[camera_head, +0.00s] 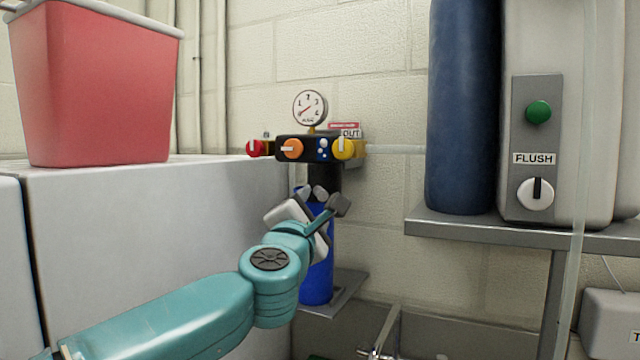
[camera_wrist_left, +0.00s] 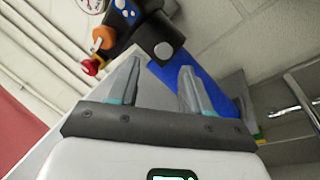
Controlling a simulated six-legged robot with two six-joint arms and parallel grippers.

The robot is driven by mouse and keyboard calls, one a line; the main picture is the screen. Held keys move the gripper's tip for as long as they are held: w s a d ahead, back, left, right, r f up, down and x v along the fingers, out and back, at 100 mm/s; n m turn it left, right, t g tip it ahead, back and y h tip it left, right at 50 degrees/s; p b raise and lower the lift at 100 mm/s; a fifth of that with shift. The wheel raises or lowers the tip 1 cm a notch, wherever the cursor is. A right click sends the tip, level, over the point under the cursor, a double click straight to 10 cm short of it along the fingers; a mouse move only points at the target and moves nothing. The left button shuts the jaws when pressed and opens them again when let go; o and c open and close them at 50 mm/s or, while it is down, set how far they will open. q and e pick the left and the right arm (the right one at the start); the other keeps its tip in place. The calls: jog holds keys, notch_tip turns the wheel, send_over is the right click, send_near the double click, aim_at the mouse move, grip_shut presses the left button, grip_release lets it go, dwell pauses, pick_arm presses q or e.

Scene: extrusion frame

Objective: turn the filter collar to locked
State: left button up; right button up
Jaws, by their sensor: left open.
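The filter hangs below a black valve head (camera_head: 312,149) on the wall. Its dark collar (camera_head: 324,178) sits between that head and the blue filter bowl (camera_head: 316,285). In the left wrist view the collar (camera_wrist_left: 148,38) has a grey round button, and the blue bowl (camera_wrist_left: 215,92) runs down to the right. No lock marking is readable on the collar. My left gripper (camera_head: 322,198) is open, in front of the filter just below the collar, and hides part of the bowl. Its fingertips (camera_wrist_left: 160,65) point toward the collar and bowl with nothing between them. My right gripper is not in view.
A gauge (camera_head: 310,107) and red (camera_head: 254,148), orange (camera_head: 291,149) and yellow (camera_head: 343,149) knobs crowd the filter's top. A white cabinet (camera_head: 165,250) with a red bin (camera_head: 95,85) stands left. A grey shelf (camera_head: 520,232) with a blue cylinder (camera_head: 462,105) is right.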

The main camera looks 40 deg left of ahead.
aim_at(320, 188)
pick_arm(q)
jog(key=p+x, duration=0.2)
jog(key=x, duration=0.5)
jog(key=shift+w+f, duration=0.1)
jog(key=shift+w, duration=0.35)
jog(key=shift+w+a+p, duration=0.1)
jog(key=shift+a+p, duration=0.05)
jog(key=shift+p, duration=0.15)
jog(key=shift+r, duration=0.25)
jog(key=shift+w+a+f, duration=0.1)
jog(key=shift+w+f, duration=0.1)
jog(key=shift+w, duration=0.1)
jog(key=c, duration=0.4)
jog(key=shift+a, duration=0.1)
grip_shut()
